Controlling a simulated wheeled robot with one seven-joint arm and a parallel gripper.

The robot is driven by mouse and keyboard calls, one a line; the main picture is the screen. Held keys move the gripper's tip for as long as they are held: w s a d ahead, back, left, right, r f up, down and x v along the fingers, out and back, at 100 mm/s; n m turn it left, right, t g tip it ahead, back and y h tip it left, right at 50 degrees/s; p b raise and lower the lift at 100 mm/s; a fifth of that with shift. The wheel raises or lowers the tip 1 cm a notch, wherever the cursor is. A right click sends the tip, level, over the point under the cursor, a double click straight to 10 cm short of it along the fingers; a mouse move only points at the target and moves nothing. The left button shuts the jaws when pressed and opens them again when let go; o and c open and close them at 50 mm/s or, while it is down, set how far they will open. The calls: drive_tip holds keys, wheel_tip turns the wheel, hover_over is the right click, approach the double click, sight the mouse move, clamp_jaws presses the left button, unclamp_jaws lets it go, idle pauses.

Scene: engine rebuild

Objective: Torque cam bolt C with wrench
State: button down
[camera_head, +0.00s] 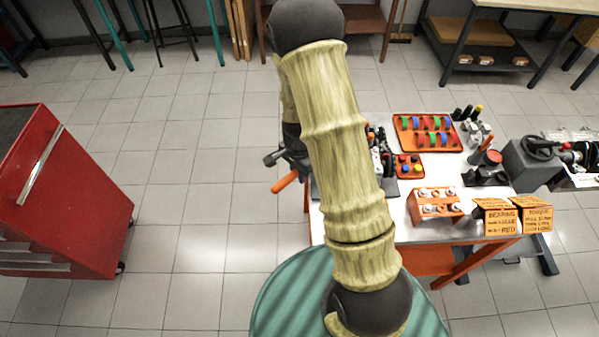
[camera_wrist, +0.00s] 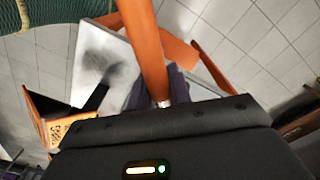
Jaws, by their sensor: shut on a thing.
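My gripper (camera_head: 287,158) is left of my arm's yellow links in the head view, out past the table's left edge. It is shut on the wrench, whose orange handle (camera_head: 285,181) sticks out down-left. In the wrist view the orange wrench handle (camera_wrist: 148,45) runs from the top edge down to a bright metal part between the dark fingers (camera_wrist: 160,95). Dark engine parts (camera_head: 378,150) show just right of my arm on the table, partly hidden by it. I cannot make out cam bolt C; the wrench is apart from these parts.
The workbench (camera_head: 400,222) carries an orange tray of coloured pieces (camera_head: 400,120), a small orange tray (camera_head: 403,174), an orange block with white cylinders (camera_head: 435,205) and lettered cards (camera_head: 498,216). A vise (camera_head: 530,160) stands right. A red cabinet (camera_head: 70,190) is left; floor between is clear.

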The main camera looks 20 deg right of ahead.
drive_tip(key=shift+w+a+m+p, duration=0.25)
drive_tip(key=shift+w+m+p, duration=0.2)
drive_tip(key=shift+w+m, duration=0.15)
drive_tip(key=shift+w+a+m+p, duration=0.2)
drive_tip(key=shift+w+m+p, duration=0.3)
drive_tip(key=shift+w, duration=0.25)
drive_tip(key=shift+w+a+m+p, duration=0.25)
drive_tip(key=shift+w+m+p, duration=0.25)
drive_tip(key=shift+w, duration=0.15)
idle(4.6)
drive_tip(key=shift+s, duration=0.1)
idle(1.3)
